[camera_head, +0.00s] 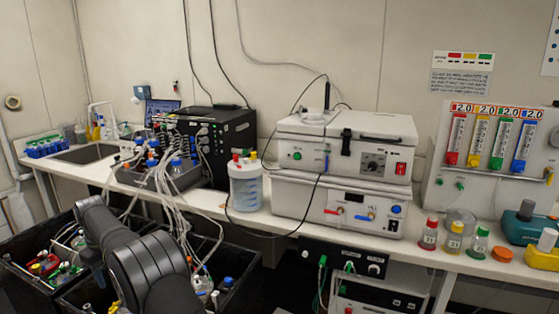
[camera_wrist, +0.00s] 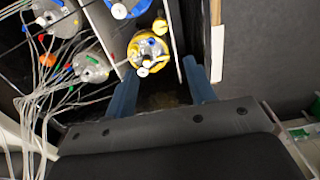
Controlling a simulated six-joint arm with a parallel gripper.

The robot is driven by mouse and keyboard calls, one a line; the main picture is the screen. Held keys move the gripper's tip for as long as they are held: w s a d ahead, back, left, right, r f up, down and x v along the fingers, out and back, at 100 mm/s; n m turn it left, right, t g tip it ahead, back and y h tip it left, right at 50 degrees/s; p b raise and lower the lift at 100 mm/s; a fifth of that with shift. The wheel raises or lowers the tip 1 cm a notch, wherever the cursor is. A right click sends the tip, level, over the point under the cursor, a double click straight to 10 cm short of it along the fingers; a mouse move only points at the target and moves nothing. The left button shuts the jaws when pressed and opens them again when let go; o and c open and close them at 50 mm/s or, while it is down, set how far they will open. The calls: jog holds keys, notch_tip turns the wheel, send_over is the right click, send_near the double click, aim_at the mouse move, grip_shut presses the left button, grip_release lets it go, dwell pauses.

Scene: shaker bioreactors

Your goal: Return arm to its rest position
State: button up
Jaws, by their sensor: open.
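My gripper (camera_wrist: 168,90) shows in the wrist view with its two blue-grey fingers spread apart. It is open, and nothing is held between the fingers. A vessel with a yellow ring cap (camera_wrist: 147,52) lies beyond the fingertips, in a dark bin compartment. In the head view my dark arm reaches over the black bins at lower left; the gripper itself is not visible there.
Black bins (camera_head: 22,272) hold vessels with coloured caps and tubing. Many pale tubes (camera_head: 178,218) hang from the bench equipment close to my arm. A white bench (camera_head: 285,226) carries a clear canister (camera_head: 245,188), stacked white devices (camera_head: 340,203) and small capped bottles (camera_head: 454,238).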

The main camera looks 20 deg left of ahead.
notch_tip(320, 180, down, 18)
jog(key=shift+d+f, duration=0.1)
jog(key=shift+r+m, duration=0.25)
jog(key=shift+m, duration=0.15)
jog(key=m, duration=0.5)
jog(key=shift+m, duration=0.3)
jog(key=m, duration=0.3)
jog(key=shift+m, duration=0.3)
jog(key=m, duration=0.3)
jog(key=shift+m, duration=0.3)
jog(key=shift+r, duration=1.35)
jog(key=shift+o, duration=0.4)
